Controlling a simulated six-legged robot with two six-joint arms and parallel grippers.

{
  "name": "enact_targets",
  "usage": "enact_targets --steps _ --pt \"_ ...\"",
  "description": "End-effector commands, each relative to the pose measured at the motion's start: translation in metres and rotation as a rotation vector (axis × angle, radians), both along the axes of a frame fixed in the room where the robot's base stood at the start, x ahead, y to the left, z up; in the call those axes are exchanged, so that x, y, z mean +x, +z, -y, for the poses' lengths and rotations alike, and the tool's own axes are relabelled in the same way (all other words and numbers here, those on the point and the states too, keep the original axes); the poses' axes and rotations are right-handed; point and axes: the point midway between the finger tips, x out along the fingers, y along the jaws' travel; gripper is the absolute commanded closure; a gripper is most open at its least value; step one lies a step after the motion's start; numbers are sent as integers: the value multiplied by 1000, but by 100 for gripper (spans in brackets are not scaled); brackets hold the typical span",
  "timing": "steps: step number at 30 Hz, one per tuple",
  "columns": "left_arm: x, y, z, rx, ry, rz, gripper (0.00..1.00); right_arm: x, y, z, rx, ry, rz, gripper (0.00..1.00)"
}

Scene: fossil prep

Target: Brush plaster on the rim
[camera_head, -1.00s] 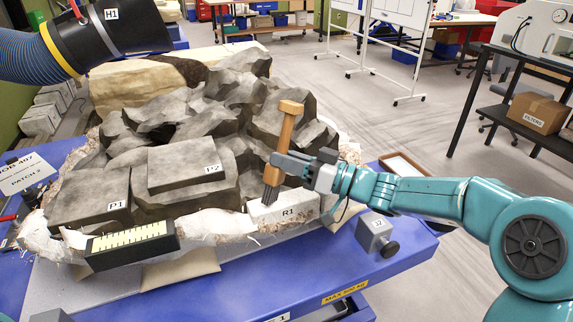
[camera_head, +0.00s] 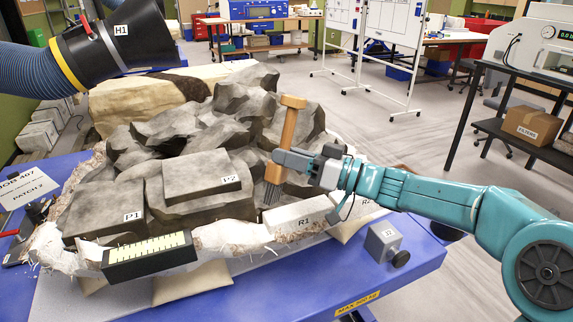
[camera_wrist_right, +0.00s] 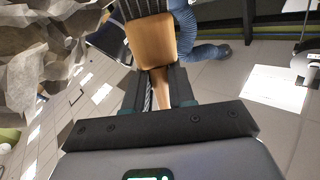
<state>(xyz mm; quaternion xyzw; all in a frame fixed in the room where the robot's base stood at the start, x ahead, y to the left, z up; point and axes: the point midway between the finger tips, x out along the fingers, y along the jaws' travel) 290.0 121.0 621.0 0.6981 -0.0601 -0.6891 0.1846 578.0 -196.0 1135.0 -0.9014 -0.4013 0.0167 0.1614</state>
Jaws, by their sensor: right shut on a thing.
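A brush with a wooden handle (camera_head: 290,128) and dark bristles (camera_head: 271,192) stands nearly upright in my right gripper (camera_head: 279,165), which is shut on it. The bristle tips are just behind the left end of the pale block R1 (camera_head: 292,219) on the rim; I cannot tell if they touch. The white plaster rim (camera_head: 230,238) runs along the front of the grey fossil rock (camera_head: 190,182). In the right wrist view the brush (camera_wrist_right: 151,42) sits between the jaws (camera_wrist_right: 158,88); its bristle ends are cut off. My left gripper is out of view.
A black hose nozzle H1 (camera_head: 112,40) hangs over the rock's left side. A black-and-yellow scale bar (camera_head: 148,255) lies at the front rim. A grey block (camera_head: 383,240) stands on the blue table (camera_head: 290,280) at right.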

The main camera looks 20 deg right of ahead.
Motion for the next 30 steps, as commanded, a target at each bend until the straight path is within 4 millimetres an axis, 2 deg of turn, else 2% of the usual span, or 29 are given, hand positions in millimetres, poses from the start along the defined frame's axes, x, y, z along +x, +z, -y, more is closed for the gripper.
enact_targets --steps 13,30 --pt "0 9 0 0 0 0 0 -3 40 2 -2 4 3 100" --pt "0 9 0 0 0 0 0 -5 43 1 -1 5 0 100"
